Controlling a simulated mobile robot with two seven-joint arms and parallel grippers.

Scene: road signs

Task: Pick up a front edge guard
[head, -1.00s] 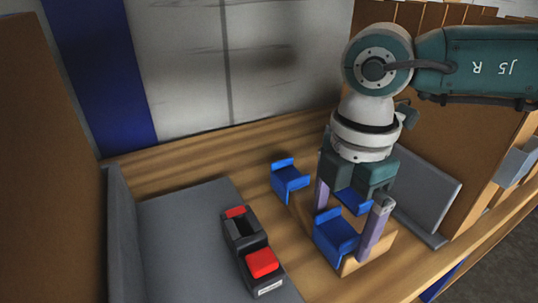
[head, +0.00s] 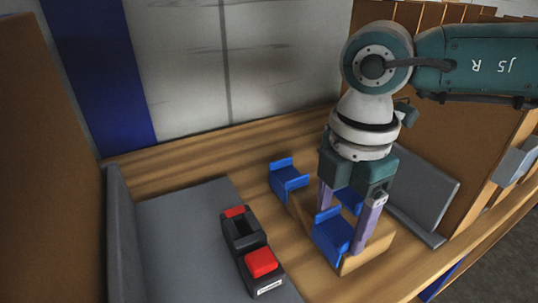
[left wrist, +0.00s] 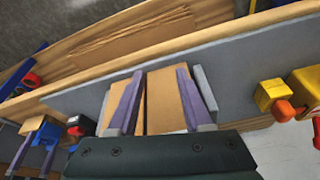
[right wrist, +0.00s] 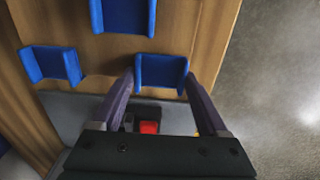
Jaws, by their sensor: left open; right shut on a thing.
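Three blue edge guards show in the head view. The front one (head: 332,234) sits at the near end of a wooden block (head: 366,254). Another (head: 288,179) is at the back left and a third (head: 349,200) is partly hidden behind my right gripper. My right gripper (head: 344,218) points down and is shut on the front guard. In the right wrist view this guard (right wrist: 161,71) lies between the fingertips. My left gripper (left wrist: 160,98) is open and empty in the left wrist view and is outside the head view.
A black device with red parts (head: 262,262) lies on the grey mat (head: 180,235) left of the guards. A grey angled plate (head: 425,190) stands to the right by brown panels. Yellow and orange items (left wrist: 272,95) show in the left wrist view.

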